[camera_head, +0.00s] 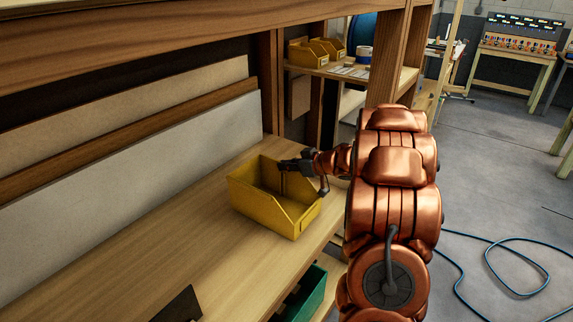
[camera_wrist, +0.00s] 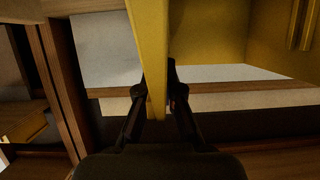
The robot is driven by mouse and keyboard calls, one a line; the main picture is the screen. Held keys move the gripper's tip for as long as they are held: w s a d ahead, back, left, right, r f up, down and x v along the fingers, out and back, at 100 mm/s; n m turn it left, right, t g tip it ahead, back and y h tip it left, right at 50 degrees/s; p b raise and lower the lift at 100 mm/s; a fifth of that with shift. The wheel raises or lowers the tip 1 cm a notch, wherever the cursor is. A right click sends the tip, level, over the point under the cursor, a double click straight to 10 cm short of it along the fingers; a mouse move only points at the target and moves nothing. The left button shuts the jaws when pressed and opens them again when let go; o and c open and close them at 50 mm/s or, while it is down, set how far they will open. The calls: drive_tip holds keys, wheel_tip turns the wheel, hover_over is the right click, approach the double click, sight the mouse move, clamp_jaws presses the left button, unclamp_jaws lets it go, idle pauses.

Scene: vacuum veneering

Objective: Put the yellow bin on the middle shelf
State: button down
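The yellow bin (camera_head: 262,208) is upright over the light wooden shelf board (camera_head: 150,255), close to its front edge. I cannot tell whether its base rests on the board or hangs just above it. My gripper (camera_head: 284,165) reaches in from the right at the bin's upper rim. In the wrist view, my gripper (camera_wrist: 157,92) has one dark finger on each side of a yellow bin wall (camera_wrist: 152,45) and looks closed on it. The bin looks empty inside.
Pale and brown panels (camera_head: 110,150) lean at the back of the board. A dark object (camera_head: 180,307) lies at its front. A green bin (camera_head: 305,293) sits below. Other yellow bins (camera_head: 310,53) stand on a farther shelf. A blue cable (camera_head: 500,265) lies on the floor.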

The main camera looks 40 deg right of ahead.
drive_tip(key=shift+f, duration=0.2)
drive_tip(key=c, duration=1.3)
unclamp_jaws()
drive_tip(key=shift+r, duration=0.15)
drive_tip(key=b+v, duration=0.2)
drive_tip(key=v, duration=1)
drive_tip(key=shift+b, duration=0.35)
